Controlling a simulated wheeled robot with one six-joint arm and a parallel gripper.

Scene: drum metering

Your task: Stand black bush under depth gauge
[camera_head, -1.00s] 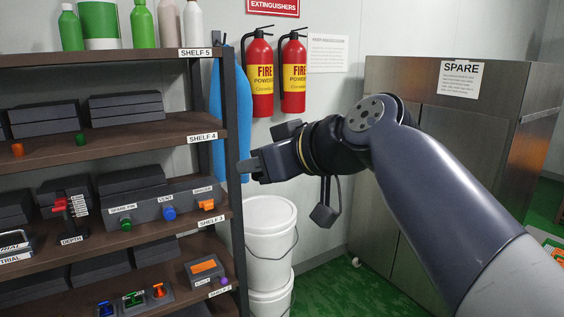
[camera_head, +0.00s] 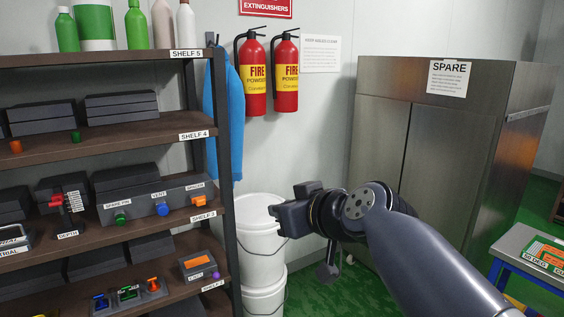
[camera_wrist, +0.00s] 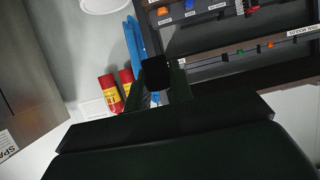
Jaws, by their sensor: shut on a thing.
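The black bush (camera_wrist: 156,72) is between my gripper's fingertips (camera_wrist: 160,84) in the wrist view, seen as a dark block. In the head view my gripper (camera_head: 280,212) points left, beside the shelf rack and in front of the white buckets. The bush cannot be made out there. The depth gauge (camera_head: 68,206), a dark stand with red parts and a white scale, is on the shelf at the left above the label DEPTH. My gripper is well to the right of it, apart from it.
Beside the gauge is a grey block (camera_head: 148,206) with green, blue and orange knobs. The rack post (camera_head: 233,240) stands between gauge and gripper. White buckets (camera_head: 250,225) stand behind my gripper. A steel cabinet (camera_head: 440,130) and a table (camera_head: 520,240) are at right.

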